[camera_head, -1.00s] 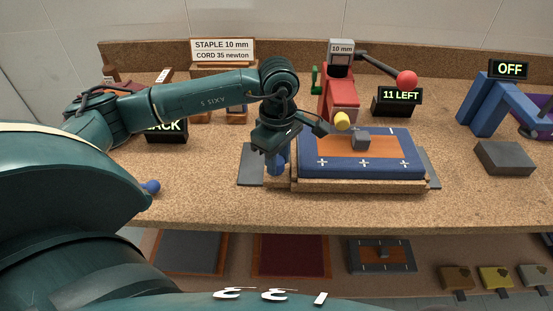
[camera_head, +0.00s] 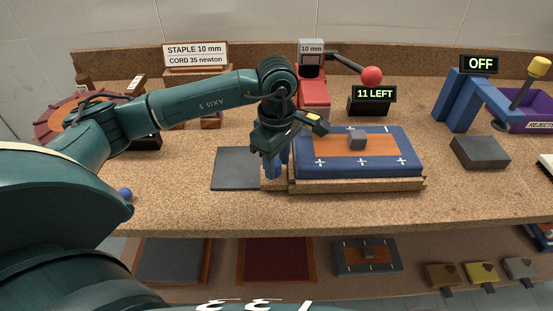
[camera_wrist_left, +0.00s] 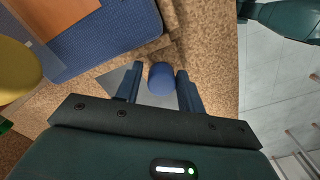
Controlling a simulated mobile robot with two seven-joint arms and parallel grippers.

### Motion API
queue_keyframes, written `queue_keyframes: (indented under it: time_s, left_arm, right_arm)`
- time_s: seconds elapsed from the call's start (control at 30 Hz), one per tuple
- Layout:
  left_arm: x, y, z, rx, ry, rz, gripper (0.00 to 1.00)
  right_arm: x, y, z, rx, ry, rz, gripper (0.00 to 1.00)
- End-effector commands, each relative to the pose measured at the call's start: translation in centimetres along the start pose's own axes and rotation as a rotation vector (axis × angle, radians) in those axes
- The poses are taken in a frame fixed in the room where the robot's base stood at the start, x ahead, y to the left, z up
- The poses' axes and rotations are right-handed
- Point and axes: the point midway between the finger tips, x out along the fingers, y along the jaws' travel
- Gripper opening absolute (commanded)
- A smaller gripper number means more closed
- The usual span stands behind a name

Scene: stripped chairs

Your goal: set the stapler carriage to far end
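The red stapler (camera_head: 314,93) stands at the back of the bench with a "10 mm" box on top and a red-balled lever. Its wooden carriage (camera_head: 375,185) is in front and to the right, bearing a blue pad with an orange panel and a grey block (camera_head: 357,141). My left gripper (camera_head: 271,170) is at the carriage's left end, pointing down. In the left wrist view a blue knob (camera_wrist_left: 162,79) stands between its two fingers, with a visible gap at the left finger and almost none at the right. My right gripper is out of view.
A grey plate (camera_head: 234,168) lies bare left of the carriage. A grey block (camera_head: 480,152), a blue frame (camera_head: 456,100) under an "OFF" sign (camera_head: 479,64) and a purple rejects bin (camera_head: 515,118) are to the right. An "11 LEFT" display (camera_head: 374,94) stands behind the carriage.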

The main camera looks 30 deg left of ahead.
Motion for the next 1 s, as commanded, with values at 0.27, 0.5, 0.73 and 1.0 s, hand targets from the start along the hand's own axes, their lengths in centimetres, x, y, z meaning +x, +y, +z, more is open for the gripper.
queue_keyframes:
  time_s: [0.27,0.5,0.73,1.0]
  left_arm:
    - [-3.0,0.1,0.0,0.0,0.0,0.004,0.39]
    - [-8.5,0.1,0.0,0.001,0.0,0.005,0.39]
    - [-12.2,0.1,0.1,0.002,-0.002,0.004,0.39]
    - [-13.2,0.1,0.1,0.002,-0.002,0.001,0.39]
  right_arm:
    - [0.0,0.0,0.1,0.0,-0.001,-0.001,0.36]
    - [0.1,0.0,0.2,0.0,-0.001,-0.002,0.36]
    - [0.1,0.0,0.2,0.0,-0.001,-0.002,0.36]
    - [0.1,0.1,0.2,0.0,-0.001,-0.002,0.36]
